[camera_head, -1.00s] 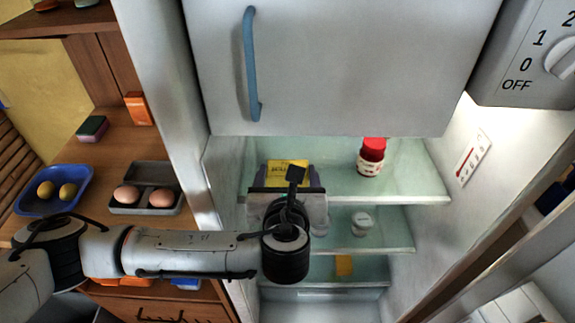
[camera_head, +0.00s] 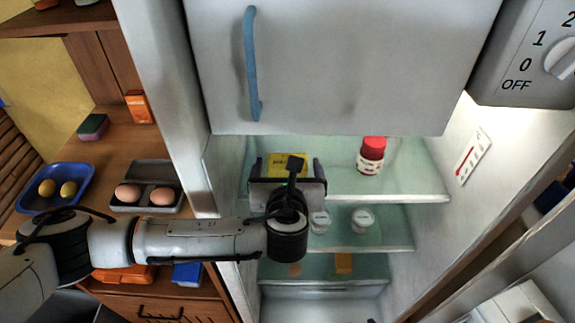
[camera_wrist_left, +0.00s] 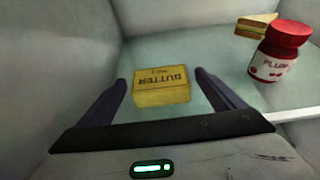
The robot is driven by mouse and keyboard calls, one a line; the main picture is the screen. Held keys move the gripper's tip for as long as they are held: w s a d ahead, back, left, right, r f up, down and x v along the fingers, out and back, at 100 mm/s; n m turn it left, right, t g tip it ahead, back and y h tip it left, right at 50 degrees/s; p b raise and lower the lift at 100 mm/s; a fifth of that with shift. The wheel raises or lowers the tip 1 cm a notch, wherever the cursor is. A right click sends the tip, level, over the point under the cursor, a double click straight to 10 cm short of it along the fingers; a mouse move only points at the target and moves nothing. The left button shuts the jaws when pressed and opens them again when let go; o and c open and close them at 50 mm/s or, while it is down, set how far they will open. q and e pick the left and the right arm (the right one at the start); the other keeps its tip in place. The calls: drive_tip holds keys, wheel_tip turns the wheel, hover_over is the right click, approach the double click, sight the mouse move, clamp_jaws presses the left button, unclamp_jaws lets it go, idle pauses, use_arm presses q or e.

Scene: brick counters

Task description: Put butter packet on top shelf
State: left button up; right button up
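The yellow butter packet (camera_head: 287,164) rests on the top glass shelf (camera_head: 410,183) of the open fridge, toward the left side. In the left wrist view the butter packet (camera_wrist_left: 161,86) lies between the two dark fingers, with a gap to each finger. My left gripper (camera_head: 287,167) reaches in over the shelf and is open around the packet; it also shows in the left wrist view (camera_wrist_left: 160,88). My right gripper is not in any view.
A red-lidded plum jar (camera_head: 371,156) stands to the right on the top shelf, with a sandwich (camera_wrist_left: 256,25) behind it. White cups (camera_head: 362,220) sit on the shelf below. The closed upper door (camera_head: 345,70) overhangs the shelf. Left are an egg tray (camera_head: 165,172) and blue tray (camera_head: 30,203).

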use_arm(q)
drive_tip(key=shift+r, duration=0.25)
drive_tip(key=v, duration=1.2)
drive_tip(key=shift+f, duration=0.15)
